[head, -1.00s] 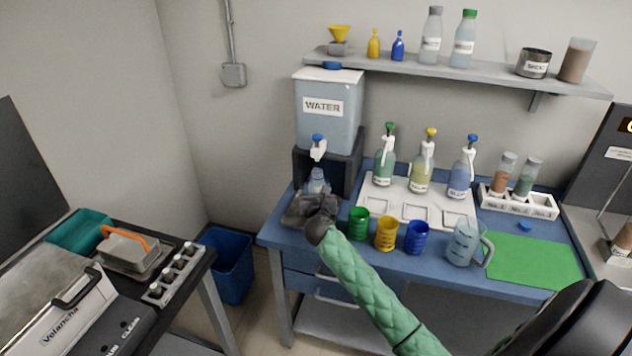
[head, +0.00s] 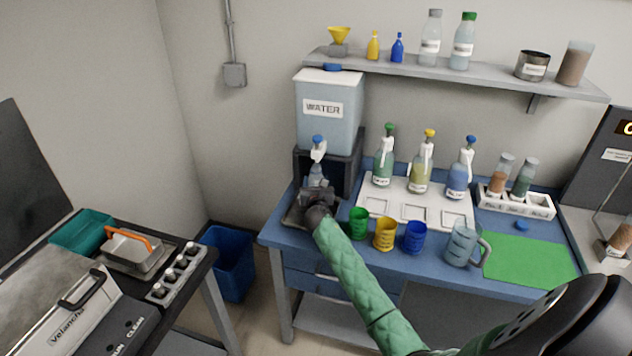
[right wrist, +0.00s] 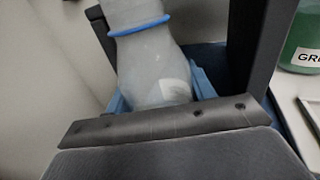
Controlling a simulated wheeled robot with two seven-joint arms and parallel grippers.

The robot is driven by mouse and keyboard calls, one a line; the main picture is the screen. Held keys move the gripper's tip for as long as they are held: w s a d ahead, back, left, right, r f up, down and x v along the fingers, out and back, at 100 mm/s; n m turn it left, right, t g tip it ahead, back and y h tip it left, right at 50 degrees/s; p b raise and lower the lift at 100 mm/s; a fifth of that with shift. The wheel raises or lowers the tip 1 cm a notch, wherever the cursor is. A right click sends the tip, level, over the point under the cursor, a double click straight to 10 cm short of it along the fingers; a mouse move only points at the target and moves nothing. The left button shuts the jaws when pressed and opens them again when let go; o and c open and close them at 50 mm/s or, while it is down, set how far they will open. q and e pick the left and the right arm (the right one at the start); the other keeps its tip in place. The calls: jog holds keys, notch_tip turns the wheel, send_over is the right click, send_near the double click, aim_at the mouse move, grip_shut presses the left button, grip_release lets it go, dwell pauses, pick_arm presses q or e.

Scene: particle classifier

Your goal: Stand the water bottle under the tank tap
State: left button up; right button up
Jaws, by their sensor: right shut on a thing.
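The water tank (head: 327,112) stands on a dark stand at the back left of the blue bench. Its white tap (head: 318,150) with a blue knob points down at the front. The pale translucent water bottle (head: 316,179) is directly below the tap in the head view. My right gripper (head: 317,197) is shut on the bottle and hides its lower part. In the right wrist view the bottle (right wrist: 152,68) has a blue ring around it and stands between the dark stand's sides. I cannot tell whether its base touches the surface below. My left gripper is not in view.
Green (head: 358,223), yellow (head: 384,234) and blue (head: 415,237) cups stand just right of my right gripper. A white tray (head: 378,206) with several pump bottles is behind them. A measuring jug (head: 461,245) and green mat (head: 530,262) lie further right.

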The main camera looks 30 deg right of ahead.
jog(key=shift+f, duration=0.15)
jog(key=o, duration=1)
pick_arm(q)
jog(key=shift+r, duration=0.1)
pick_arm(e)
jog(key=shift+s, duration=0.1)
jog(key=shift+s+a, duration=0.2)
jog(key=shift+s, duration=0.1)
jog(key=b+v, duration=0.2)
jog(key=v, duration=0.8)
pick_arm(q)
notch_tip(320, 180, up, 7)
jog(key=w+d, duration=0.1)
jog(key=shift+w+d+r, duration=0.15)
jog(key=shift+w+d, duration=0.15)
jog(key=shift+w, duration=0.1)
pick_arm(e)
jog(key=shift+s+a+r, duration=0.2)
jog(key=shift+s+a, duration=0.15)
jog(key=shift+s, duration=0.1)
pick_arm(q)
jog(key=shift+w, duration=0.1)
pick_arm(e)
jog(key=shift+f, duration=0.15)
